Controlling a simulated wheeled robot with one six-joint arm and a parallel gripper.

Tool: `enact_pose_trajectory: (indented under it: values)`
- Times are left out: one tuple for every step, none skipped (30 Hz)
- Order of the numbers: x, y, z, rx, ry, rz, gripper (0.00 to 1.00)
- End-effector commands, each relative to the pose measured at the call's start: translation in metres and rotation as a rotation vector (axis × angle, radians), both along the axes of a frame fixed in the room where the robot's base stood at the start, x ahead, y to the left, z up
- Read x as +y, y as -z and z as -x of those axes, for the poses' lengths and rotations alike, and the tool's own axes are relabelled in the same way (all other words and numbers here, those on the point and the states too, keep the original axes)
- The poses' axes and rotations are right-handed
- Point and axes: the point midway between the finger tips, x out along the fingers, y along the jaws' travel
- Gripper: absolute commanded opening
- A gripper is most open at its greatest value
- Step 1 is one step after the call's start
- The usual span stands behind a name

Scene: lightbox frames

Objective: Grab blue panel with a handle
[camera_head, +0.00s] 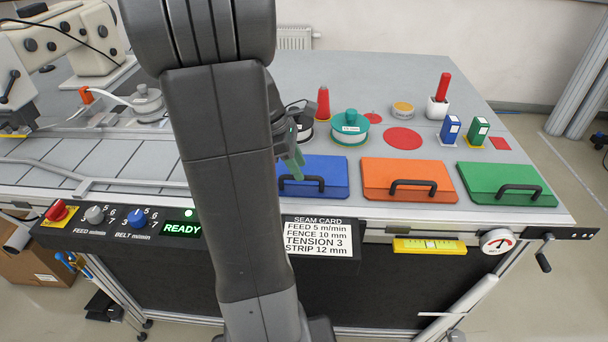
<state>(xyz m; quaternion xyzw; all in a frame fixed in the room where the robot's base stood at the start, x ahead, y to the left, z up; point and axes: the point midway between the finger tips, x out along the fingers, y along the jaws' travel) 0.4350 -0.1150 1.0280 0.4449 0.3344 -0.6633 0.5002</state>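The blue panel (328,174) lies flat on the table near the front edge, left of the orange panel. Its dark handle (302,184) stands at its front left part. My arm crosses the picture and covers the area left of the blue panel. My gripper (298,164), with greenish fingers, points down over the back left part of the panel, just behind the handle. The fingers overlap the panel in the picture; I cannot tell whether they touch it. Their opening is too small and partly hidden to judge.
An orange panel (378,172) and a green panel (490,178) with handles lie to the right. Behind stand a teal-lidded pot (350,130), a red cone (322,103), a white holder (437,108) and blue and green boxes (450,128). A control strip (120,220) runs along the front.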

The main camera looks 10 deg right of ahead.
Motion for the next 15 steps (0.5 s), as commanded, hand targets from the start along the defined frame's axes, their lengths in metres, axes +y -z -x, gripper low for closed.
enact_pose_trajectory:
  values:
    - [-0.001,0.008,0.002,0.006,0.000,0.000,0.37]
    - [-0.001,0.012,0.002,0.006,0.000,0.000,0.37]
    - [-0.002,0.019,0.003,0.007,0.000,0.001,0.37]
    - [-0.003,0.024,0.003,0.007,0.000,0.000,0.37]
    - [-0.004,0.028,0.004,0.007,0.000,0.000,0.37]
    - [-0.006,0.033,0.004,0.005,0.001,0.000,0.37]
    - [-0.008,0.037,0.004,0.005,0.001,0.000,0.37]
    - [-0.009,0.039,0.004,0.004,0.002,0.000,0.37]
    - [-0.010,0.042,0.005,0.004,0.002,0.000,0.37]
    - [-0.010,0.043,0.005,0.003,0.001,0.000,0.37]
    - [-0.011,0.044,0.005,0.003,0.001,0.000,0.37]
    - [-0.011,0.044,0.005,0.002,0.001,0.000,0.37]
    - [-0.011,0.044,0.005,0.001,0.000,0.000,0.37]
    - [-0.011,0.044,0.005,0.001,0.000,0.000,0.37]
    - [-0.011,0.044,0.005,0.001,0.000,0.000,0.37]
